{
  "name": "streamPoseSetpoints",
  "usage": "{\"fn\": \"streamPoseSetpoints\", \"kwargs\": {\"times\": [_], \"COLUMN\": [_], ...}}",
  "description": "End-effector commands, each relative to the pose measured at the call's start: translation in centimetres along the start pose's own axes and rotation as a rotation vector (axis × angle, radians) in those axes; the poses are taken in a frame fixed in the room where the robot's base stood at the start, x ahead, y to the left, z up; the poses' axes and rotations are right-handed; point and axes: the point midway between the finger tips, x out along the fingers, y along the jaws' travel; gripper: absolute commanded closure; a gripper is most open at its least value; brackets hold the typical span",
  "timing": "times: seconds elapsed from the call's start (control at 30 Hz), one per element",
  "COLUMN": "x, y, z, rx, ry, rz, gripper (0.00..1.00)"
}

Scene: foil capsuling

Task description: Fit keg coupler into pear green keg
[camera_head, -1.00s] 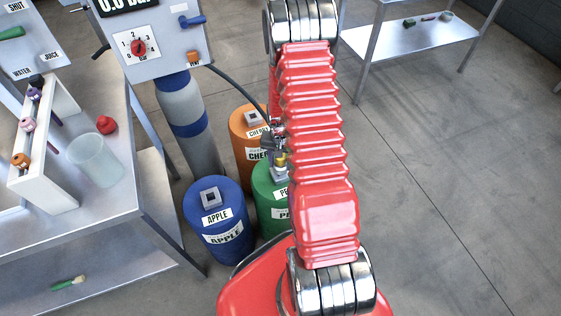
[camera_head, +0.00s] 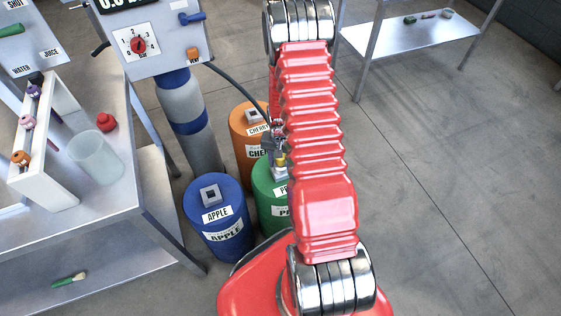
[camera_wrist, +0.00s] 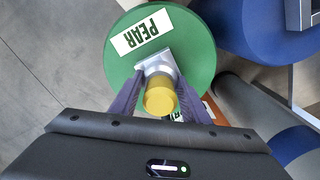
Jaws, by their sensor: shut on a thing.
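The pear green keg (camera_head: 265,204) stands upright on the floor, partly hidden by my red arm in the head view. The wrist view shows its green top (camera_wrist: 196,52) and PEAR label. My gripper (camera_wrist: 158,82) is over this keg, its two dark fingers shut on the keg coupler, whose yellow cylindrical end (camera_wrist: 160,98) faces the wrist camera. The coupler also shows small in the head view (camera_head: 280,159), over the grey square fitting on the keg's top. Whether the coupler touches or is seated in that fitting cannot be told.
The blue apple keg (camera_head: 218,242) stands left of the pear keg, and the orange cherry keg (camera_head: 245,152) behind it. A grey cylinder with a blue band (camera_head: 189,122) and a gauge panel (camera_head: 163,45) stand nearby.

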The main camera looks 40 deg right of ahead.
Motion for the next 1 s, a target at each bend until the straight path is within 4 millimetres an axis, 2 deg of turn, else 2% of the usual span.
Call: {"fn": "streamPoseSetpoints", "kwargs": {"times": [0.07, 0.33, 0.7, 1.0], "x": [0.0, 0.0, -0.3, -3.1], "y": [0.0, 0.0, 0.0, 0.0], "z": [0.0, 0.0, 0.0, -0.1], "rx": [0.000, 0.000, 0.000, 0.000], "ry": [0.001, 0.000, 0.000, 0.002], "rz": [0.000, 0.000, 0.000, -0.001], "gripper": [0.55, 0.36, 0.36, 0.36]}}
